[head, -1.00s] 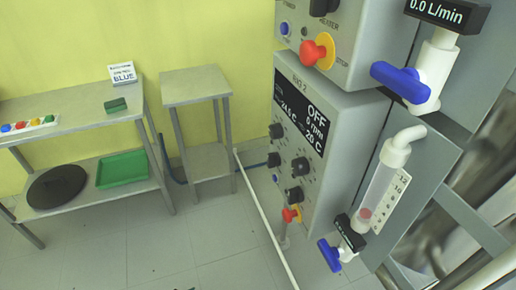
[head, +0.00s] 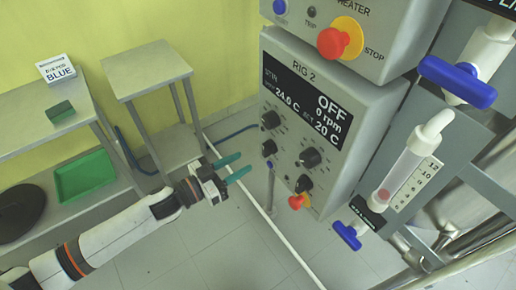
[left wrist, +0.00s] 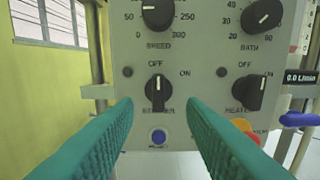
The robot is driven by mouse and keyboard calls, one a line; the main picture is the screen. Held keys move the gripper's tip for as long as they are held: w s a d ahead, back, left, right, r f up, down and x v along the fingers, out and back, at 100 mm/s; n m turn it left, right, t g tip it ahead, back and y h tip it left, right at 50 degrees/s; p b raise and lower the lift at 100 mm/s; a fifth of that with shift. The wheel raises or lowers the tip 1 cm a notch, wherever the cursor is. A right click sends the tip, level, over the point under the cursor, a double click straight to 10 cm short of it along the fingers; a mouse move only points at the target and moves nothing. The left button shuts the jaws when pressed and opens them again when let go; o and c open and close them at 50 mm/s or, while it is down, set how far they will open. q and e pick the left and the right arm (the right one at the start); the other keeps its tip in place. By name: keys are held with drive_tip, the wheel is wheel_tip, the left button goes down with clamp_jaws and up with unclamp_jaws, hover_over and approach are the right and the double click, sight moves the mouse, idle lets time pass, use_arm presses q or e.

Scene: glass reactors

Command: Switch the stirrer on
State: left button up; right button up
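The stirrer switch (left wrist: 158,90) is a black knob in the left wrist view, its white mark pointing up at OFF; ON is printed to its right. In the head view it is the small knob (head: 269,147) low on the left of the RIG 2 panel (head: 345,165). The display (head: 310,104) reads OFF and 0 rpm. My left gripper (head: 239,167) is open and empty, left of the panel and apart from it. In the left wrist view its teal fingers (left wrist: 160,112) stand either side of the switch's lower part, nearer the camera. My right gripper is not in view.
The heater knob (left wrist: 248,92) sits right of the switch, the speed knob (left wrist: 157,14) above, a blue button (left wrist: 158,137) below. A red stop button (head: 297,202) is at the panel's bottom. Tables stand left; a white pole (head: 262,210) crosses the floor.

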sight(263, 150)
use_arm(q)
drive_tip(key=x, duration=0.6)
drive_tip(key=shift+p, duration=0.3)
drive_tip(key=shift+w+d, duration=0.35)
drive_tip(key=shift+w, duration=0.05)
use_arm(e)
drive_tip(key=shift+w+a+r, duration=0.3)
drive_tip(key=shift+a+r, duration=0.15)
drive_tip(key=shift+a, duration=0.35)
use_arm(q)
drive_tip(key=c, duration=0.8)
clamp_jaws()
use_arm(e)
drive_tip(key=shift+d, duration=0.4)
